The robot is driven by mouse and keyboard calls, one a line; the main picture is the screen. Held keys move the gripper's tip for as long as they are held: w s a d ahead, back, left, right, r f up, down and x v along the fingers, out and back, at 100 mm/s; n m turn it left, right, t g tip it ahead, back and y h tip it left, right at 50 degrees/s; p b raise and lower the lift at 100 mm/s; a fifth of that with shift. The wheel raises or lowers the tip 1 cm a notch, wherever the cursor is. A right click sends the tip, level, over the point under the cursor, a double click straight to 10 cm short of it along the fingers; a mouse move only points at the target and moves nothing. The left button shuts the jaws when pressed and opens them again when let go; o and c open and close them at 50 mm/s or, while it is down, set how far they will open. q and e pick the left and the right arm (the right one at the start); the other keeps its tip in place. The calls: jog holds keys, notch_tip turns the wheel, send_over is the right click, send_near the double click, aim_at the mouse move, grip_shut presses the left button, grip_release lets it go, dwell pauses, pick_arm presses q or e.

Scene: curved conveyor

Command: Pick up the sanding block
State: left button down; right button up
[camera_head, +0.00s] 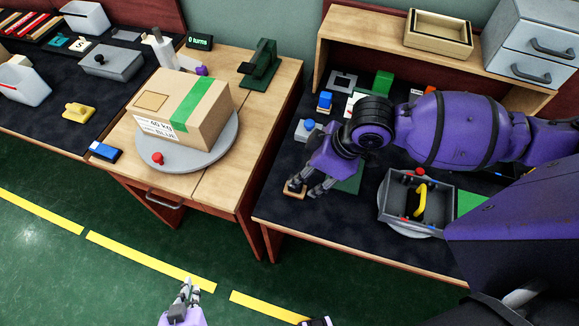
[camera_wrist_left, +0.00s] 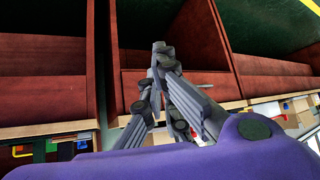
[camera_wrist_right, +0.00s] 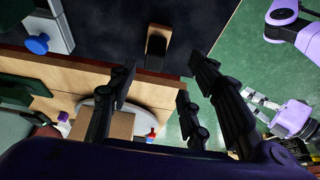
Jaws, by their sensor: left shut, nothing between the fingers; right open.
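The sanding block, a small wooden block with a dark part, lies on the dark mat near the table's front edge (camera_head: 290,191). In the right wrist view it (camera_wrist_right: 157,47) sits beyond and between the fingertips. My right gripper (camera_head: 310,189) is open, close beside the block in the head view; its spread fingers also show in the right wrist view (camera_wrist_right: 160,78). I cannot tell if they touch it. My left gripper (camera_head: 185,288) is shut and empty, low over the floor, far from the block; its fingers fill the left wrist view (camera_wrist_left: 158,75).
A grey bin with a yellow handle (camera_head: 388,196) stands right of my right gripper. A blue-knobbed grey device (camera_head: 303,133) is behind the block. A taped carton (camera_head: 205,122) rests on a round turntable (camera_head: 222,152) on the left table. A gap separates the tables.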

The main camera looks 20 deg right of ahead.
jog(key=x, duration=0.3)
jog(key=shift+w, duration=0.1)
jog(key=x, duration=0.4)
jog(key=shift+w+r, duration=0.1)
jog(key=shift+w, duration=0.2)
jog(key=shift+w+f, duration=0.1)
jog(key=shift+f, duration=0.2)
jog(key=c, duration=1.1)
pick_arm(q)
jog(key=s+f, duration=0.1)
jog(key=s, duration=0.1)
jog(key=shift+s+a+f+g, duration=0.2)
jog(key=shift+s+f+g, duration=0.15)
jog(key=shift+f+g, duration=0.05)
pick_arm(e)
grip_shut()
